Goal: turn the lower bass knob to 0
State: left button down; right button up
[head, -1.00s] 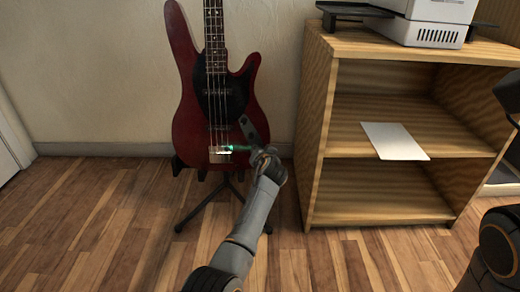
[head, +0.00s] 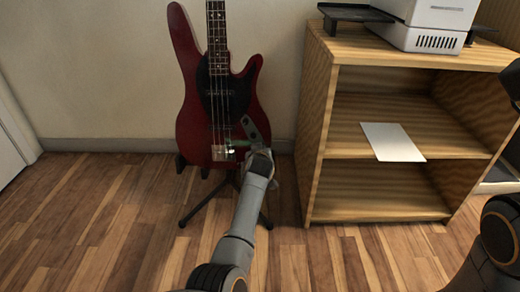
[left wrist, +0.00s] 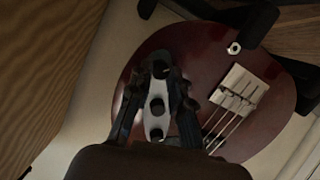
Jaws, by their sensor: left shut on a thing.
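The red bass (head: 195,128) stands upright on its stand against the wall. Its metal control plate (head: 250,127) is on the lower right of the body; in the left wrist view the plate (left wrist: 156,121) shows several dark knobs in a row. My left gripper (head: 258,157) is at the lower end of the plate and hides the lower knob in the head view. In the left wrist view my left gripper (left wrist: 162,76) has its fingertips on either side of the lower knob (left wrist: 160,69), shut on it. The knob's marking is too small to read. My right gripper is not in view.
A wooden shelf unit (head: 318,140) stands close to the right of the bass, with a white sheet (head: 392,141) on its middle shelf and a white device (head: 425,38) on top. The black stand (head: 196,208) has legs spread on the floor. Floor (head: 90,215) at left is clear.

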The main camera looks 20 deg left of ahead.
pick_arm(q)
jog(key=shift+f, duration=0.15)
dwell(0.3)
jog(key=c, duration=1.2)
grip_release()
jog(key=shift+r, duration=0.2)
notch_tip(320, 180, up, 10)
jog(key=shift+f, duration=0.15)
